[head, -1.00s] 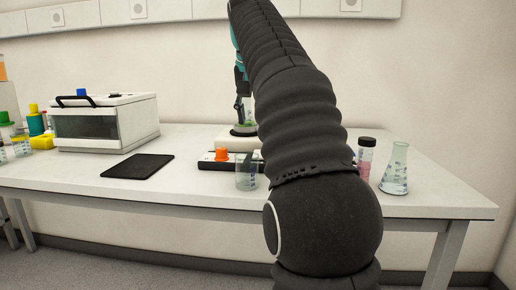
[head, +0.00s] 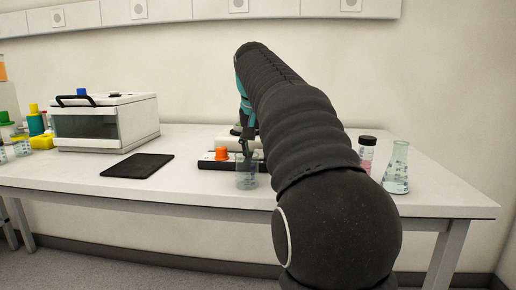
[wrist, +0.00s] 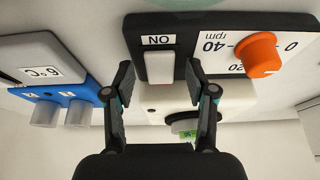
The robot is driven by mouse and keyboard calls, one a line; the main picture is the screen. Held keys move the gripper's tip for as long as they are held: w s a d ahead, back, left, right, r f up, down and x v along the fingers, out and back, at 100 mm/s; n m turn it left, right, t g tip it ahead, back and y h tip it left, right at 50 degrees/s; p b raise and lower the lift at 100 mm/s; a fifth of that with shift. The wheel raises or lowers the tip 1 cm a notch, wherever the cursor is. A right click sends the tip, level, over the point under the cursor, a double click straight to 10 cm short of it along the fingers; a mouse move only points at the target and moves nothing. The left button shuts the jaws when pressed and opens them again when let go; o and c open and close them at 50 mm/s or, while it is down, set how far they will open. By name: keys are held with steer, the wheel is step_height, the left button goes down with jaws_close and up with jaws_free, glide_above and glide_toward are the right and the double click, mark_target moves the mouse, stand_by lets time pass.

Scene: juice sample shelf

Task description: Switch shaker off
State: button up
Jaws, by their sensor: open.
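The shaker's black front panel (head: 207,164) is at mid-table in the head view, partly hidden by my arm and a beaker. In the wrist view the panel (wrist: 220,28) appears upside down, with a white rocker switch (wrist: 160,68) beside an ON label and an orange knob (wrist: 258,54) on an rpm scale. The orange knob also shows in the head view (head: 221,153). My gripper (wrist: 160,78) is open and empty, its fingertips on either side of the switch in the picture. I cannot tell whether they touch the panel.
A clear beaker (head: 247,176) stands just in front of the panel. A blue-fronted device (wrist: 62,94) with a 6°C label is beside it in the wrist view. A capped bottle (head: 366,153) and a flask (head: 396,168) stand right; a black mat (head: 137,166) lies left.

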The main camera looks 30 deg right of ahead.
jaws_close()
steer(key=shift+w, duration=0.1)
steer(key=shift+w+d+g+y+p, duration=0.15)
steer(key=shift+g+y+p, duration=0.25)
steer(key=shift+g, duration=0.2)
steer(key=shift+w+r+g+y, duration=0.1)
steer(key=shift+g+y, duration=0.5)
steer(key=shift+g, duration=0.2)
jaws_free()
